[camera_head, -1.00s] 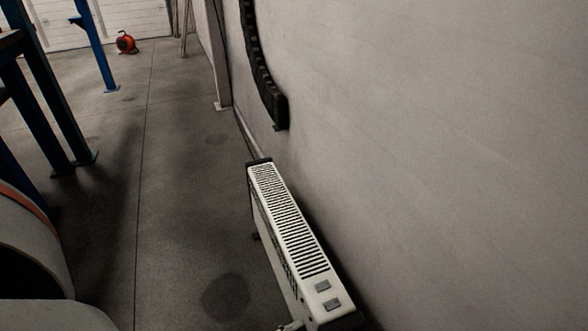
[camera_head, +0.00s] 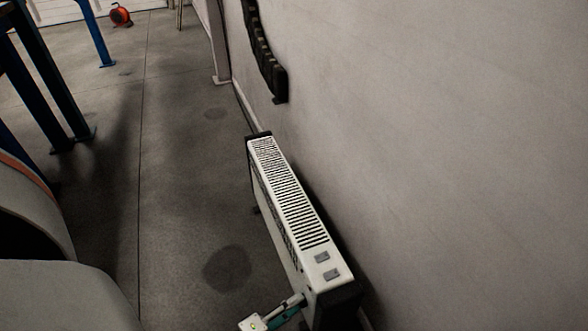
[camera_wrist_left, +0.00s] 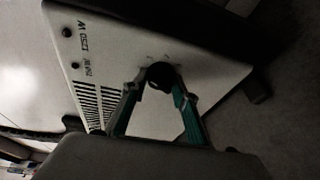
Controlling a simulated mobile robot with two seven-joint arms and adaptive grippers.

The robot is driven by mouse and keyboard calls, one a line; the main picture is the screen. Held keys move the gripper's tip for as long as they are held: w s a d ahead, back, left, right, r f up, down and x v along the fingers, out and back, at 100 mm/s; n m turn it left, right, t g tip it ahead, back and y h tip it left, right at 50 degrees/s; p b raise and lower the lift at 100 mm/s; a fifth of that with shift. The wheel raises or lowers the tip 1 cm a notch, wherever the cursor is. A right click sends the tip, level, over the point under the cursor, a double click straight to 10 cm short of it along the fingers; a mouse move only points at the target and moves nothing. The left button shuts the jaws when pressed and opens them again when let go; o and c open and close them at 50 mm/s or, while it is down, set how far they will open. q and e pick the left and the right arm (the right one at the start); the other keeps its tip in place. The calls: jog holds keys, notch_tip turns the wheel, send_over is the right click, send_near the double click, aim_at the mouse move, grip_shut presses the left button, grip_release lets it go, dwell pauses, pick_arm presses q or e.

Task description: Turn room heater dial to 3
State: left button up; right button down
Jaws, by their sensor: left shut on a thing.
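The white room heater (camera_head: 291,205) stands on the floor along the wall, with a slotted top and two grey pads. It also shows in the left wrist view (camera_wrist_left: 205,65), tilted, with a slotted grille and dark lettering. Its black round dial (camera_wrist_left: 160,74) is on the panel facing my wrist camera. Small marks beside the dial are too small to read. My left gripper (camera_head: 292,308) is at the heater's near end. In the wrist view its two fingers (camera_wrist_left: 160,86) close around the dial from both sides. The dial is hidden in the head view. My right gripper is not in view.
The pale wall (camera_head: 440,150) rises close behind the heater, with a black cable chain (camera_head: 264,60) hanging on it. Blue posts (camera_head: 94,32) stand at the left. A red reel (camera_head: 121,16) lies far back. The floor left of the heater is clear.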

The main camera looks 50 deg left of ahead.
pick_arm(q)
jog(key=shift+m, duration=0.5)
jog(key=o, duration=1.1)
jog(key=shift+s, duration=0.15)
jog(key=s, duration=0.7)
jog(key=shift+s+a+r, duration=0.15)
jog(key=shift+a+r, duration=0.05)
jog(key=shift+a, duration=0.15)
